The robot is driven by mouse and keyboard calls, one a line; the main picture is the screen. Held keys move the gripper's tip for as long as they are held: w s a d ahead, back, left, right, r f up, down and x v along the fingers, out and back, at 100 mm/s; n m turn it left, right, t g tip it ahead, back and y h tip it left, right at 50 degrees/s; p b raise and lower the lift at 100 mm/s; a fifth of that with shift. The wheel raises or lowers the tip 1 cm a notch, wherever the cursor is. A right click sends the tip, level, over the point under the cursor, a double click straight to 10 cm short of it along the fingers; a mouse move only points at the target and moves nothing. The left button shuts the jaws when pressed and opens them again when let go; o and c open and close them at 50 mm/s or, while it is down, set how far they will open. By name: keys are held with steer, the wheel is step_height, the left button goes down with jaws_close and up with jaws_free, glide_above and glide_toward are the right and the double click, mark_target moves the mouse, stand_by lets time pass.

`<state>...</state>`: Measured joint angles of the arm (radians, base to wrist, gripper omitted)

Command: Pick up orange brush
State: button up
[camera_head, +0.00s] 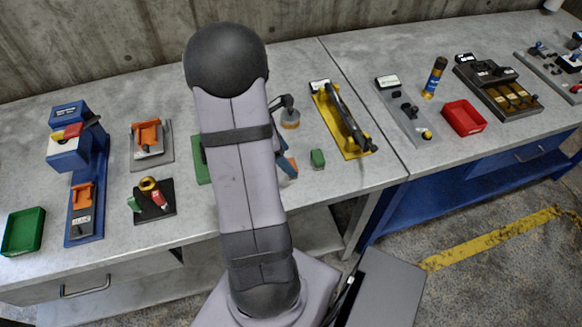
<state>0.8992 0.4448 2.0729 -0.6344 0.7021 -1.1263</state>
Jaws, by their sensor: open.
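I cannot make out the orange brush for certain. A small orange piece (287,166) beside a blue part shows just right of my arm's upright link, partly hidden by it. Behind it stands a round brown-grey piece (290,118) under a dark bent bracket (283,102); I cannot tell if either belongs to a brush. My gripper is not visible; my own large grey arm link covers the middle of the bench and hides what lies behind it.
The grey bench (330,185) holds a blue machine (70,150), an orange clamp block (147,134), a green tray (24,230), a small green block (317,158) and a yellow fixture (343,120). On the right bench are a red tray (463,118) and an orange-and-blue cylinder (434,78).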

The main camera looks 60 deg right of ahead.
steer(key=shift+p+x, duration=0.3)
steer(key=shift+x, duration=2)
steer(key=shift+a, duration=0.1)
steer(key=c, duration=1.2)
